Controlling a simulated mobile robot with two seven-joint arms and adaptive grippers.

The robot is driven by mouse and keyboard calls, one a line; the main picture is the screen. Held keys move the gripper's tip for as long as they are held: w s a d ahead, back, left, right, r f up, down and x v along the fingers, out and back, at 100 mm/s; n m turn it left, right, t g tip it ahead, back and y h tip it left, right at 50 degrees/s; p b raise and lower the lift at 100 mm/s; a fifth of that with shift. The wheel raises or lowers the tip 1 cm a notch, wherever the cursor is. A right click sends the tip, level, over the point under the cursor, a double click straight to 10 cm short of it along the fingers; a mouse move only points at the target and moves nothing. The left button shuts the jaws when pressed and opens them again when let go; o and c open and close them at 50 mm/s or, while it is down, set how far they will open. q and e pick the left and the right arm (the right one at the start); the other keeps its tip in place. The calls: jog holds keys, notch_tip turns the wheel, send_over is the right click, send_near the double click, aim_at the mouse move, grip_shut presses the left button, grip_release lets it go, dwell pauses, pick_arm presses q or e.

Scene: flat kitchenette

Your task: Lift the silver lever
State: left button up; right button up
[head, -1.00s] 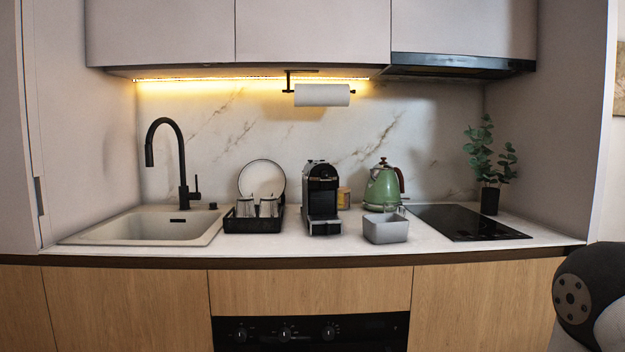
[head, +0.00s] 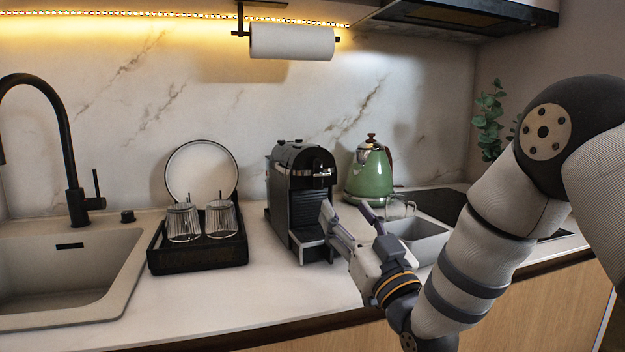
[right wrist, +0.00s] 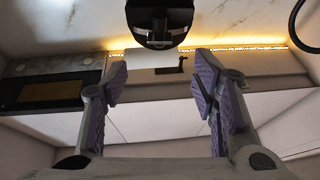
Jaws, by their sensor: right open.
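The coffee machine (head: 296,205) is black and stands on the counter in the middle of the head view. The silver lever (head: 314,173) is a shiny band across its upper front, and it looks lowered. My right gripper (head: 346,208) is open and empty in front of the machine's right side, below the lever's height. One finger overlaps the machine's edge in the picture; I cannot tell if it touches. In the right wrist view the picture is upside down, with the machine (right wrist: 160,20) at the top beyond the open fingers (right wrist: 161,84). My left gripper is not in view.
A grey bin (head: 418,243) and a green kettle (head: 371,172) stand right of the machine. A black rack (head: 198,257) with glasses is on its left, beside the sink (head: 60,285). A paper towel roll (head: 292,42) hangs above. The counter front is clear.

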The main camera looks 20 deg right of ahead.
aim_at(323, 175)
jog(key=x, duration=1)
jog(key=shift+w+r+b, duration=0.1)
jog(key=shift+w+b, duration=0.15)
jog(key=shift+b, duration=0.15)
grip_shut()
